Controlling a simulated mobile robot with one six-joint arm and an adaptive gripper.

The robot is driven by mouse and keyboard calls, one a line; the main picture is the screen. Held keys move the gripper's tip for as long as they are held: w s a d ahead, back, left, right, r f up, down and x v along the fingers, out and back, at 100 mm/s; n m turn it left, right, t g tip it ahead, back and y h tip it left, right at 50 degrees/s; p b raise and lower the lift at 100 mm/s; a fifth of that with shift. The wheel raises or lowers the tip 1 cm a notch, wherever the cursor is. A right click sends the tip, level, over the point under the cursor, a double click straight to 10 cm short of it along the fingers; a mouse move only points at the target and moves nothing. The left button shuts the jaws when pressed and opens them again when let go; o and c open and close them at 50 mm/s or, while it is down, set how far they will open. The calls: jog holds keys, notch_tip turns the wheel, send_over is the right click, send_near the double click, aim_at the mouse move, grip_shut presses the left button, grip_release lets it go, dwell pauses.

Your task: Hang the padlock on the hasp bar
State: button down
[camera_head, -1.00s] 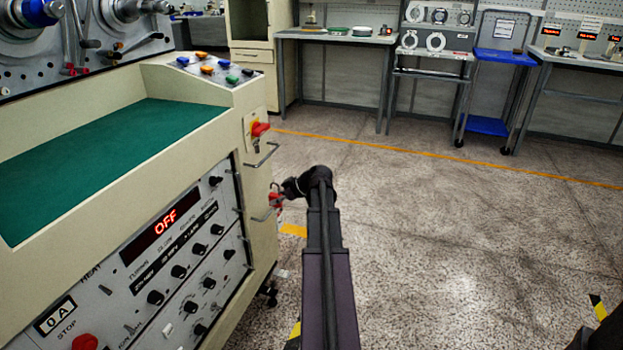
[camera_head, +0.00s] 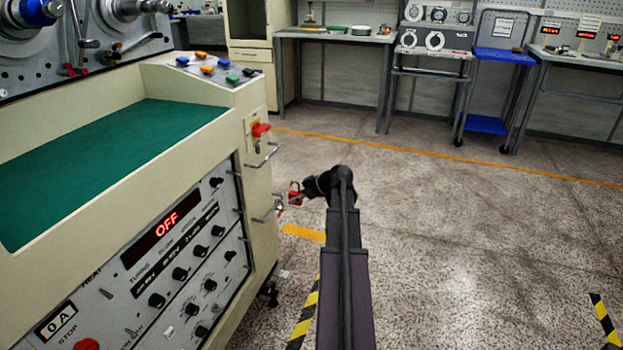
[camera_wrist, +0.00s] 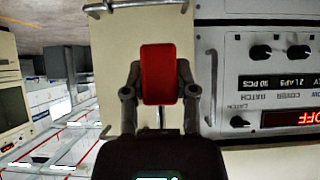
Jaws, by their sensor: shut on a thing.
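My gripper (camera_head: 305,190) is shut on a red padlock (camera_head: 294,197) to the right of the winding machine's side. In the wrist view the padlock (camera_wrist: 158,75) sits between the two fingers (camera_wrist: 160,95), its red body facing the camera. Its shackle is hard to make out. Metal bars stick out from the machine's cream side: an upper one (camera_head: 263,158) and a lower one (camera_head: 265,214). I cannot tell for certain which is the hasp bar. The padlock is close to the lower bar and appears apart from it.
The cream machine (camera_head: 205,140) with its control panel (camera_head: 185,260) fills the left. A red switch (camera_head: 260,129) sits above the bars. A yellow floor mark (camera_head: 303,232) and striped tape (camera_head: 305,312) lie below my arm. The floor to the right is clear.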

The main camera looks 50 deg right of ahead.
jog(key=s+d+r+p, duration=0.2)
jog(key=s+r+p, duration=0.3)
jog(key=r+p, duration=0.3)
jog(key=shift+r, duration=0.35)
jog(key=shift+w, duration=0.15)
jog(key=w+a, duration=0.3)
jog(key=w, duration=0.4)
jog(key=w+a+f+b, duration=0.1)
jog(key=w+a, duration=0.2)
jog(key=w, duration=0.4)
jog(key=shift+w+f, duration=0.25)
jog(key=shift+f, duration=0.05)
dwell(1.8)
dwell(0.4)
